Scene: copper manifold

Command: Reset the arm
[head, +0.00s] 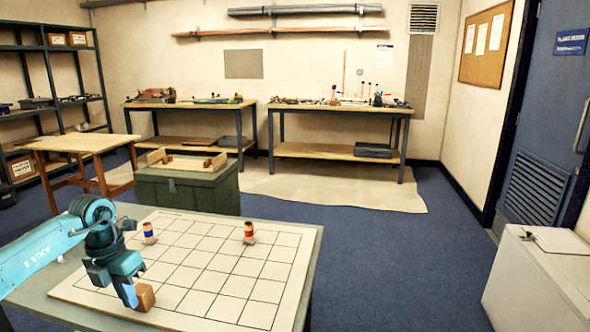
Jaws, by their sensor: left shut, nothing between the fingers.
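My left arm (45,252) comes in from the left over a table with a pale grid board (215,300). Its dark teal gripper (131,296) points down near the board's front left. The gripper is shut with nothing between its fingers. A small brown block (145,297) is right beside the fingertips; whether they touch it I cannot tell. Two small banded pieces stand upright on the board: one on the left (149,233) behind the gripper, and one with red and blue bands (249,233) at the back right. My right gripper is not in view.
A green crate (190,190) with a wooden frame on top stands behind the table. Two workbenches (340,106) line the back wall. A wooden table (80,143) and shelves are at the left. A white cabinet (535,285) is at the right. Blue floor (400,255) between is clear.

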